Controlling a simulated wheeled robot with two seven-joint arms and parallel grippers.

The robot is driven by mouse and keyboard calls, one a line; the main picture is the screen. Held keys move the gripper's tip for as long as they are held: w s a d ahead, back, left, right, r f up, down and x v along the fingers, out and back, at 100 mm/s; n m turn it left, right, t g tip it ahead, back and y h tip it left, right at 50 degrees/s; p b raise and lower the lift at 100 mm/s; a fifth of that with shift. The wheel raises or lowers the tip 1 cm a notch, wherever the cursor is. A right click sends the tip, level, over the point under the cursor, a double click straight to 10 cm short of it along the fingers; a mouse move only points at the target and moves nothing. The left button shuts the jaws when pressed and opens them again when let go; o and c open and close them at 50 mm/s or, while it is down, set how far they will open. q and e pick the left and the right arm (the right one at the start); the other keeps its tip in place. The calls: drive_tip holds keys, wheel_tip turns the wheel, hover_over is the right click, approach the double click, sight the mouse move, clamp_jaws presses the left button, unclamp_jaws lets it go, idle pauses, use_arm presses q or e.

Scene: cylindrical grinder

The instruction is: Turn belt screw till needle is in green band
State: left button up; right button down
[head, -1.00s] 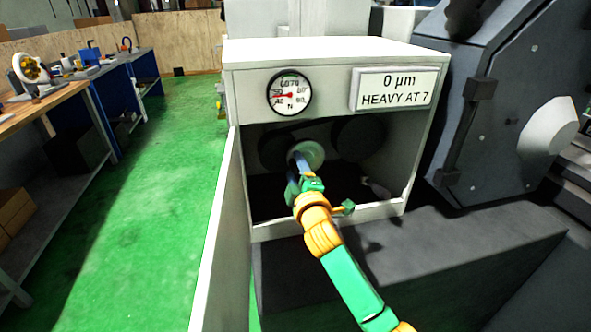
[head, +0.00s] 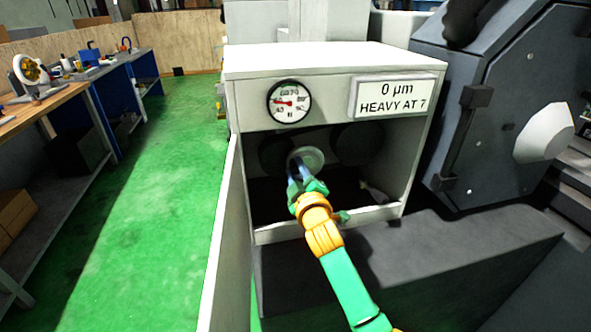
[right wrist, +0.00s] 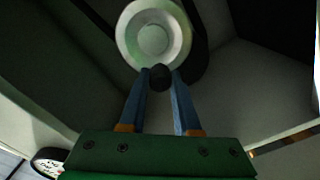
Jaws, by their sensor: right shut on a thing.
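The round gauge (head: 289,101) with a white face and black rim sits on the upper left front of the grey cabinet. Its red needle points to the left; I cannot make out a green band at this size. My right gripper (head: 297,165) reaches into the open cabinet below it. In the right wrist view, my right gripper (right wrist: 160,80) has its blue fingers closed on the dark round belt screw (right wrist: 159,77). The screw is in front of a pale round pulley (right wrist: 178,42), also seen in the head view (head: 312,157). My left gripper is out of view.
A sign (head: 396,95) reading "0 µm HEAVY AT 7" is beside the gauge. The open cabinet door (head: 223,240) stands to the left of my right arm. A dark machine (head: 490,110) is to the right. Green floor (head: 150,200) is clear at the left.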

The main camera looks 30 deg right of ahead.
drive_tip(key=shift+s+d+r+m+p, duration=0.1)
drive_tip(key=shift+r+m+p, duration=0.2)
drive_tip(key=shift+m, duration=0.35)
drive_tip(key=shift+w+d+r+m+p, duration=0.15)
drive_tip(key=shift+m+p, duration=0.15)
drive_tip(key=shift+m, duration=0.4)
drive_tip(key=shift+s+d+r+m+p, duration=0.15)
drive_tip(key=shift+r+m+p, duration=0.15)
drive_tip(key=shift+m, duration=0.35)
drive_tip(key=c, duration=0.7)
unclamp_jaws()
drive_tip(key=shift+o, duration=0.4)
drive_tip(key=shift+f, duration=0.15)
drive_tip(key=v, duration=0.7)
drive_tip(key=shift+b, duration=0.45)
